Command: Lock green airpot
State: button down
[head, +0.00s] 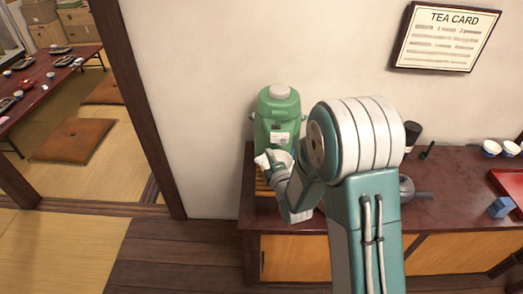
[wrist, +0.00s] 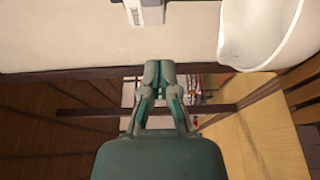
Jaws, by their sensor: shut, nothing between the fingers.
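The green airpot (head: 278,108) stands upright at the left end of the dark counter against the wall. It has a pale round top knob and a white label panel on its front. My gripper (head: 262,158) is low in front of the airpot, and my arm partly covers the airpot's lower part. In the wrist view my gripper (wrist: 158,68) has its fingers together with nothing between them. I cannot tell whether it touches the airpot. The state of the airpot's lock is too small to read.
A dark canister (head: 412,133) stands behind my arm. A white curved vessel (wrist: 262,30) is near the gripper. A wooden post (head: 140,100) stands left.

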jog(key=shift+s, duration=2.95)
jog(key=s+d+r+m+g+h, duration=0.4)
jog(key=s+d+r+m+g, duration=0.2)
jog(key=d+r+m, duration=0.5)
jog(key=s+d+r+m+g, duration=0.1)
jog(key=s+m, duration=0.4)
jog(key=s, duration=0.5)
jog(key=s+d+r+m+g+h, duration=0.1)
jog(key=s+r+m+g, duration=0.2)
jog(key=s, duration=0.6)
jog(key=shift+s+r+m+g, duration=0.2)
jog(key=shift+s+m+g, duration=0.15)
jog(key=shift+m+g, duration=0.65)
